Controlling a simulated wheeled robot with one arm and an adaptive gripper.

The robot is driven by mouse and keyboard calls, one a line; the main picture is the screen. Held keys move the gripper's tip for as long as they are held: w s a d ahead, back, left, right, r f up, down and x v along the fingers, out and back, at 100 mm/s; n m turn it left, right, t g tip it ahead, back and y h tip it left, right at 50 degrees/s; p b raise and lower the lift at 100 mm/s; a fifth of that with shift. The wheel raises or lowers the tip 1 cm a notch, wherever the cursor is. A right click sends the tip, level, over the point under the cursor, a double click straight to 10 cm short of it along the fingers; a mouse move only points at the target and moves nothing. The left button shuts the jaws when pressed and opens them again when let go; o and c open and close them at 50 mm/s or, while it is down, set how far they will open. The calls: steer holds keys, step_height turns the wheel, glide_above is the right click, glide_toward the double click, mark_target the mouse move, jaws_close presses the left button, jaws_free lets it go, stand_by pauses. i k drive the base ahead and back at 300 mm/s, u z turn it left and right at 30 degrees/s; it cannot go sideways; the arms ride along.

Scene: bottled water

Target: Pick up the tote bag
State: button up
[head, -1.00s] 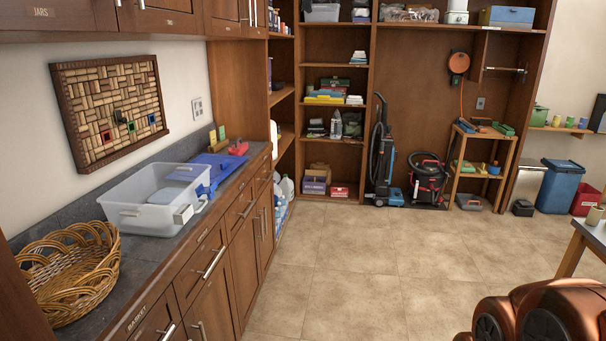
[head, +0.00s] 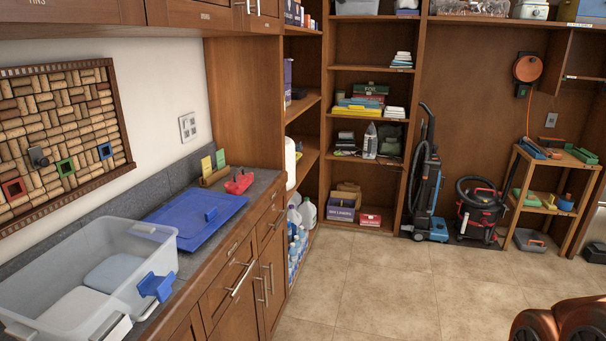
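I cannot make out a tote bag in the head view. Bottled water (head: 295,258) stands on the floor at the end of the counter, partly hidden by the cabinet front. White jugs (head: 307,213) stand just behind it. My gripper is not in view; only a copper-coloured part of my own body shows at the bottom right.
A clear bin (head: 95,275) and a blue lid (head: 197,217) lie on the counter at left. A blue upright vacuum (head: 424,185), a red canister vacuum (head: 481,207) and a small wooden shelf (head: 548,200) stand at the back. The tiled floor (head: 390,290) ahead is clear.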

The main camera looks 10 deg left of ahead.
mark_target(240, 183)
steer(key=i, duration=2.9)
steer(key=u, duration=3.9)
